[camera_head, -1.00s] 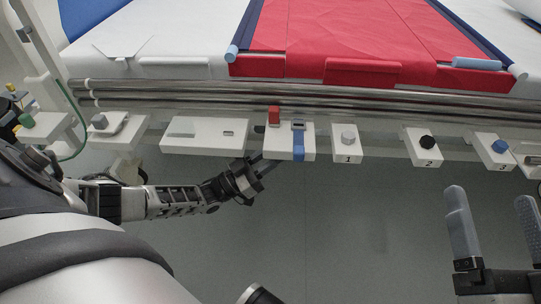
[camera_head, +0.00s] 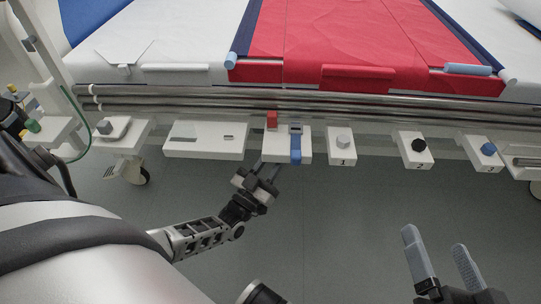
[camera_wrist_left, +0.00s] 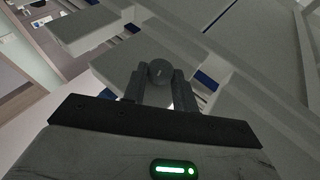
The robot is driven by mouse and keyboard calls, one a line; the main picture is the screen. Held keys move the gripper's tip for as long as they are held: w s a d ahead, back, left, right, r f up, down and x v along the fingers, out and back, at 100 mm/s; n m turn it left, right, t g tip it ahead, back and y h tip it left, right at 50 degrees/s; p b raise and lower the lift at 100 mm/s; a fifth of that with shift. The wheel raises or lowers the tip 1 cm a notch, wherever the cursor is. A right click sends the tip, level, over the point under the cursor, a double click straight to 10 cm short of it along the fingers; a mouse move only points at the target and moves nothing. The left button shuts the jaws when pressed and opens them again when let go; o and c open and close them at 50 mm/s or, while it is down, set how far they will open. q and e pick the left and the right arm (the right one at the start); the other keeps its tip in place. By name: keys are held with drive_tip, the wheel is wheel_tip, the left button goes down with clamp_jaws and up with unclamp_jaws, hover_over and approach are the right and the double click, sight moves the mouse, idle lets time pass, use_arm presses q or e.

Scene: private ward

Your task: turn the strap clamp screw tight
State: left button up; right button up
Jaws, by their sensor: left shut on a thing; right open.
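The strap clamp is a white block (camera_head: 275,151) with a blue strap (camera_head: 296,148) and a grey buckle, on the rail below the bed. In the left wrist view a round dark screw knob (camera_wrist_left: 159,72) shows at the underside of a pale block. My left gripper (camera_head: 267,170) points up at the block's lower front edge; in the wrist view its fingers (camera_wrist_left: 158,86) are shut on the knob, one on each side. The screw's shaft is hidden. My right gripper (camera_head: 434,240) is open and empty at lower right, away from the rail.
White blocks with a grey knob (camera_head: 344,141), a black knob (camera_head: 419,145) and a blue knob (camera_head: 488,149) line the rail to the right. A red piece (camera_head: 272,119) stands behind the clamp. A white tray block (camera_head: 205,140) is to the left.

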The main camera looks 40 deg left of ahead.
use_arm(q)
drive_tip(key=shift+d+f+n+y, duration=0.15)
drive_tip(key=shift+n+y, duration=0.65)
drive_tip(key=shift+y, duration=1.1)
drive_tip(key=o, duration=1)
use_arm(e)
drive_tip(key=shift+f, duration=0.1)
use_arm(q)
drive_tip(key=shift+s, duration=0.1)
